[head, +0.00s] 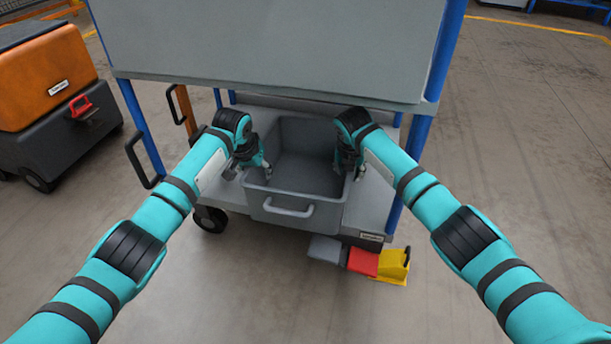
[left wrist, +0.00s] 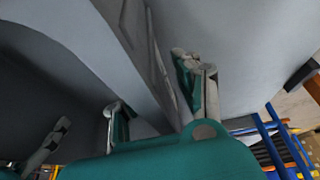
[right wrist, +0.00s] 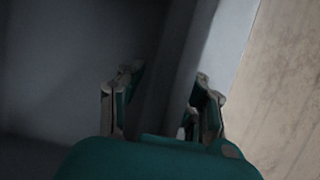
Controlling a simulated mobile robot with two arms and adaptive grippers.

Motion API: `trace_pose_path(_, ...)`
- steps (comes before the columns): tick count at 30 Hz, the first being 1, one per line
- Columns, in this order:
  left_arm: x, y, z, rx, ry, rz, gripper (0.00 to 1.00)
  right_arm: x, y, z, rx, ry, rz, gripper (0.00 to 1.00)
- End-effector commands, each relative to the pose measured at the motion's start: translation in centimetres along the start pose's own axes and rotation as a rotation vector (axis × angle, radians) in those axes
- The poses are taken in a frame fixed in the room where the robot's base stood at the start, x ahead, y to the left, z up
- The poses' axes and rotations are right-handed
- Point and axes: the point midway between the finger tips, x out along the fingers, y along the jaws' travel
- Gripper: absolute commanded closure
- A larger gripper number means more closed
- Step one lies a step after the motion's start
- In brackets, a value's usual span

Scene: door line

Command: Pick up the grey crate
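The grey crate (head: 296,190) stands upright and looks empty on the lower shelf of a cart, its front handle facing me. My left gripper (head: 250,167) is at the crate's left wall. In the left wrist view the fingers (left wrist: 157,105) are spread, with the wall (left wrist: 135,60) running between them. My right gripper (head: 347,165) is at the right wall. In the right wrist view its fingers (right wrist: 163,95) are also apart, on either side of the wall (right wrist: 185,65). I cannot tell whether any finger touches the crate.
The cart's grey upper deck (head: 270,45) overhangs the crate, with blue posts (head: 141,125) at its corners. Red, yellow and grey pieces (head: 362,261) lie near the floor below the shelf. An orange and black machine (head: 50,95) stands at left. The floor at right is clear.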

Motion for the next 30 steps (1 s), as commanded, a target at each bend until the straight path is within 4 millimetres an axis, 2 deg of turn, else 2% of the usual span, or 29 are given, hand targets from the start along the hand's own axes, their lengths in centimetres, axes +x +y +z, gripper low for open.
trace_pose_path(3,-0.03,0.02,-0.02,0.0,0.0,0.0,0.67,0.0,0.02,-0.03,0.0,0.0,0.0,0.66)
trace_pose_path(11,-0.05,0.01,-0.02,0.0,0.0,0.0,1.0,-0.01,0.01,-0.04,0.0,0.001,0.0,1.0)
trace_pose_path(30,-0.24,-0.03,-0.18,0.0,0.003,-0.001,1.0,-0.19,-0.01,0.1,-0.002,-0.002,0.0,1.0)
